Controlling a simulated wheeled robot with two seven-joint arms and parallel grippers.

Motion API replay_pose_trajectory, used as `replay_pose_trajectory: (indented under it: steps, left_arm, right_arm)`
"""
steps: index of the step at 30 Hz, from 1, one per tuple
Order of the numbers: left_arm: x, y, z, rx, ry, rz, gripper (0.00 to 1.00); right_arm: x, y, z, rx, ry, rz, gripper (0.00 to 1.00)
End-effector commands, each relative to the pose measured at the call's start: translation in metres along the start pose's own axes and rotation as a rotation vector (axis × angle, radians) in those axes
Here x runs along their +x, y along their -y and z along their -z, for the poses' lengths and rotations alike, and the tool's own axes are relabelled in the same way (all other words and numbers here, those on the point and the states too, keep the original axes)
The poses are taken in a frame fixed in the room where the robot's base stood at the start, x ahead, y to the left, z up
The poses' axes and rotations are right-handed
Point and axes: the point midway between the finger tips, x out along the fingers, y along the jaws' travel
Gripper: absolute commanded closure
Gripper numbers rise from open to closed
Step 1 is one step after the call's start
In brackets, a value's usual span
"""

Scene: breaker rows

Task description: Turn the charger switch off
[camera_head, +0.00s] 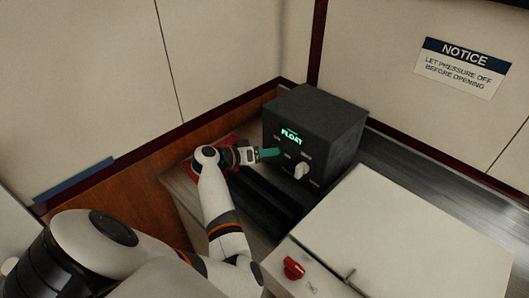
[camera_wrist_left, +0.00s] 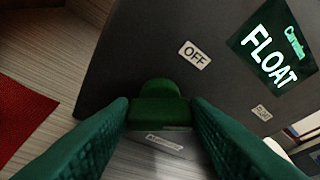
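The charger is a dark box (camera_head: 325,120) on the bench by the wall, with a lit green "FLOAT" display (camera_head: 291,137). In the left wrist view its front shows the same display (camera_wrist_left: 270,50) and an "OFF" label (camera_wrist_left: 195,55). A green switch (camera_wrist_left: 158,108) sticks out below and left of that label. My left gripper (camera_head: 272,152) is at the charger's front; its green fingers (camera_wrist_left: 160,115) stand apart, one on each side of the switch. I cannot tell whether they touch it. In the head view the gripper hides the switch. My right gripper is not in view.
A white knob (camera_head: 301,171) sits on the charger's front, right of my left gripper. A pale cabinet (camera_head: 400,235) with a red knob (camera_head: 293,268) and a metal lever (camera_head: 350,276) stands in front. A red surface (camera_wrist_left: 20,115) lies left of the charger. Walls close the back.

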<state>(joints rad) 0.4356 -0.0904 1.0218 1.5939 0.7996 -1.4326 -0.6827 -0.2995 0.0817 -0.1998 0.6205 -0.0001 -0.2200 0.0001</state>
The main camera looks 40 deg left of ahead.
Motion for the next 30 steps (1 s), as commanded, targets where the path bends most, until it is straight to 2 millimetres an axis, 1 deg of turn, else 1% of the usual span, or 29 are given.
replay_pose_trajectory:
  steps: [3, 9, 17, 18, 20, 21, 22, 30]
  left_arm:
    - [-0.0002, -0.0007, 0.0003, -0.01, -0.001, 0.004, 0.79]
    - [0.0, -0.0019, 0.0006, -0.106, -0.001, 0.044, 0.79]
    - [0.0002, -0.0014, 0.0008, -0.116, -0.002, 0.049, 0.79]
    - [0.0002, -0.0014, 0.0008, -0.116, -0.002, 0.048, 0.53]
    - [0.0002, -0.0014, 0.0008, -0.115, -0.002, 0.048, 0.43]
    - [0.0002, -0.0014, 0.0007, -0.115, -0.002, 0.048, 0.37]
    - [0.0002, -0.0014, 0.0007, -0.115, -0.002, 0.048, 0.35]
    - [-0.0007, -0.0016, 0.0006, -0.115, -0.001, 0.048, 0.35]
  right_arm:
    - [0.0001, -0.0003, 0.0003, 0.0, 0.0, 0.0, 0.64]
    - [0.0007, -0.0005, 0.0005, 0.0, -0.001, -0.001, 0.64]
    - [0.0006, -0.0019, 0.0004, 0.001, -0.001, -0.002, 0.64]
    - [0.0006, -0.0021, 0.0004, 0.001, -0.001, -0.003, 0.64]
    - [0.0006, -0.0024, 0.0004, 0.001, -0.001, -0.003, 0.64]
    - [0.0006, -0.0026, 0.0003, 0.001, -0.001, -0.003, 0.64]
    - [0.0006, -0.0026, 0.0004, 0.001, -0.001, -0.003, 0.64]
    - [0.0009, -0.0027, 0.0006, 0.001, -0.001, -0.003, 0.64]
